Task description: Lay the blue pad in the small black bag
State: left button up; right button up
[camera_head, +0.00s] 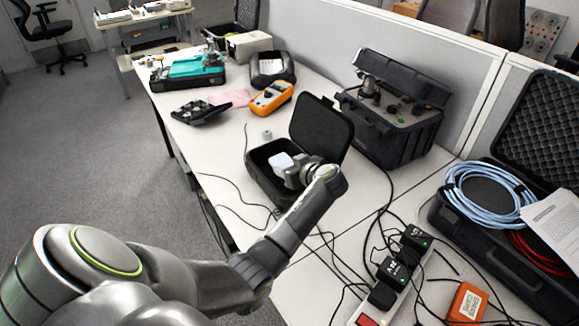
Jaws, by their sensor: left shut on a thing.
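The small black bag (256,153) stands open on the table in the middle of the view, its lid (322,130) raised at the back right. My left arm reaches in from the lower left, and my left gripper (292,172) is over the right part of the bag's opening. It is shut on the pale blue pad (281,162), which shows at the gripper's left side, over or inside the bag. I cannot tell whether the pad touches the bag's floor. The wrist hides the bag's right front part. My right gripper is not in view.
A large black equipment case (392,125) stands right of the bag's lid. An orange multimeter (272,98) and a small grey cylinder (267,135) lie behind the bag. Loose cables and a power strip (395,285) lie at the front right, near an open case with a blue cable coil (488,195).

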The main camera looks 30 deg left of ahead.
pick_arm(q)
jog(key=shift+f, duration=0.2)
jog(key=o, duration=0.9)
jog(key=shift+r, duration=0.1)
jog(key=shift+r+p, duration=0.6)
jog(key=b+v, duration=0.1)
jog(key=v, duration=1.1)
jog(key=shift+f, duration=0.1)
